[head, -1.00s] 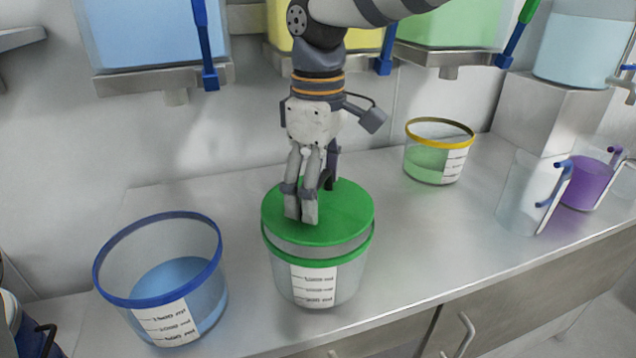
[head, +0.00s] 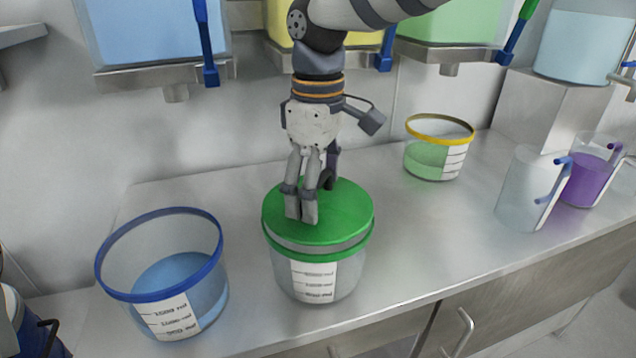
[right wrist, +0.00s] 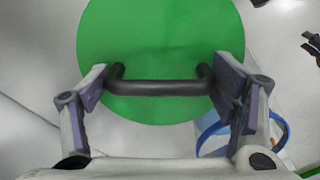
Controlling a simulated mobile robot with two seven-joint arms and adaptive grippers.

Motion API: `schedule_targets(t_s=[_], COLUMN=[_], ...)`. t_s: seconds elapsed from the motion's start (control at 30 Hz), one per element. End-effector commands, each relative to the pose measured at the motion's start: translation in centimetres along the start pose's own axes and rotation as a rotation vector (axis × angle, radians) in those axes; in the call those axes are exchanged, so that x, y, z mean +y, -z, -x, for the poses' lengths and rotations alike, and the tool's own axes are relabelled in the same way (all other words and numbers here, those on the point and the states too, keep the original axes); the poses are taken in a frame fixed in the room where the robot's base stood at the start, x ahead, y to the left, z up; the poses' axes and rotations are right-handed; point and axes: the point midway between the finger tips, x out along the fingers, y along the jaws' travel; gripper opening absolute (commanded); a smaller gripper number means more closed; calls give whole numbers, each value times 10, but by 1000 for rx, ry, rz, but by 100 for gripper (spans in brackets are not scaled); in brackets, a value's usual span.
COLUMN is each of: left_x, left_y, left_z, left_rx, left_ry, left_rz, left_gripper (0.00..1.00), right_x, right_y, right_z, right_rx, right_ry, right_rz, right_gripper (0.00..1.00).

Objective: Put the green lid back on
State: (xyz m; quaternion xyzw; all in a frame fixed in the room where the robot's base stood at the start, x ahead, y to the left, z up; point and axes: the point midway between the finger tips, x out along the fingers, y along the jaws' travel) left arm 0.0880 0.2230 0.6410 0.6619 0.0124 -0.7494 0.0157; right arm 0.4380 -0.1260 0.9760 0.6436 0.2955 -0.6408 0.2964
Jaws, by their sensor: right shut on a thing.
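The green lid (head: 343,211) is a round disc with a black bar handle (right wrist: 160,87). It sits over the mouth of a clear bucket with a green rim (head: 318,277) and a volume label. A narrow grey band shows between the lid and the rim, so I cannot tell whether it is fully seated. My right gripper (head: 308,212) points down from above and is shut on the handle, with a finger pad at each end of the bar in the right wrist view. My left gripper is not in view.
A blue-rimmed bucket (head: 120,286) with blue liquid stands at left. A yellow-rimmed bucket (head: 416,174) stands behind right. A clear jug (head: 520,197) and a purple-filled jug (head: 585,183) stand at right. Tanks hang above. The counter between the buckets is clear.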

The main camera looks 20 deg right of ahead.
Motion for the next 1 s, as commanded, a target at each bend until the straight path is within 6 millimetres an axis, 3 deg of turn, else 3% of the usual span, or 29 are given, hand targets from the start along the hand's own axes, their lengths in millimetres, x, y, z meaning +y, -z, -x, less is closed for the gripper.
schedule_targets(t_s=[0.87, 0.9, 0.97, 1.0], left_x=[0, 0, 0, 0], left_y=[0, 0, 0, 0], left_z=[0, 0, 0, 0], left_rx=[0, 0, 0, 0], left_ry=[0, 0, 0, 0], left_rz=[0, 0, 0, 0], left_gripper=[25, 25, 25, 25], right_x=[0, 0, 0, 0], right_y=[0, 0, 0, 0], right_z=[-13, -13, -13, -13], right_rx=[-1, -1, 0, -1], right_ry=[0, 0, 0, 0], right_rz=[0, 0, 0, 0], right_gripper=[46, 88, 100, 100])
